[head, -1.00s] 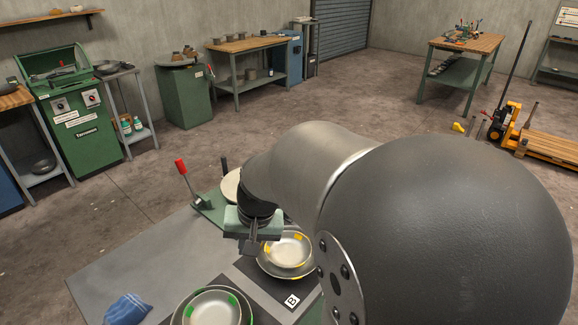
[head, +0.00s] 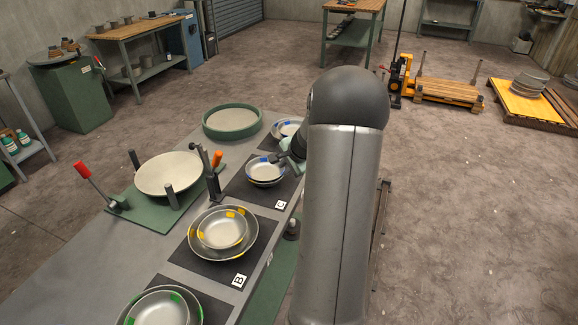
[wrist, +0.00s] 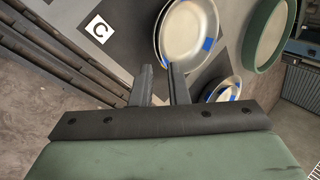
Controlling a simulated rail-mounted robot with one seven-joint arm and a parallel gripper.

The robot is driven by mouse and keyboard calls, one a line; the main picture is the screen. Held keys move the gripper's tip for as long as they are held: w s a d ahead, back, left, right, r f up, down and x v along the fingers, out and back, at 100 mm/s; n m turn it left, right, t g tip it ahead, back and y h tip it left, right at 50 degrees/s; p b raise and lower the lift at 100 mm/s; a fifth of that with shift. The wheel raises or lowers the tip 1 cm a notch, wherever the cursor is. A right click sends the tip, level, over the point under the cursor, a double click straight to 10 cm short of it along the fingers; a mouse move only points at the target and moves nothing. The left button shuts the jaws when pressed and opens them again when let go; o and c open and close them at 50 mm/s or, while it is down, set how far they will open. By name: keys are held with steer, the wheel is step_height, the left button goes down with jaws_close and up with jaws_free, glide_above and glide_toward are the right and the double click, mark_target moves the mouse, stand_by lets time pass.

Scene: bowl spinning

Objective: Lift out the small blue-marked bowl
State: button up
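A small blue-marked bowl (head: 264,170) sits in a slightly larger grey bowl on the dark mat marked C. In the wrist view the blue-marked bowl (wrist: 185,32) lies at top centre, just beyond the fingers. My gripper (head: 281,160) is at the right side of this stack in the head view. In the wrist view my gripper (wrist: 160,72) has its two fingers apart with nothing between them. The right fingertip overlaps the bowl's lower edge; I cannot tell whether it touches. Another blue-marked bowl (head: 286,129) stands farther back and shows in the wrist view (wrist: 228,88).
Yellow-marked bowls (head: 222,229) on mat B and green-marked bowls (head: 160,308) stand nearer. A round green-rimmed tray (head: 232,121) is at the back. A fixture with a pale disc (head: 168,174), upright posts and a red-handled lever (head: 82,170) stands on the left.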

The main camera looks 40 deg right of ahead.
mark_target(274, 180)
steer(key=b+x, duration=0.1)
steer(key=x, duration=0.4)
steer(key=shift+b, duration=0.35)
steer(key=shift+b+x, duration=0.45)
steer(key=shift+x, duration=0.3)
steer(key=shift+b+x, duration=0.65)
steer(key=shift+x, duration=0.15)
jaws_close()
stand_by(3.0)
steer(key=shift+r, duration=0.15)
stand_by(0.5)
steer(key=shift+r+p, duration=0.75)
steer(key=shift+r, duration=0.6)
steer(key=shift+r, duration=0.15)
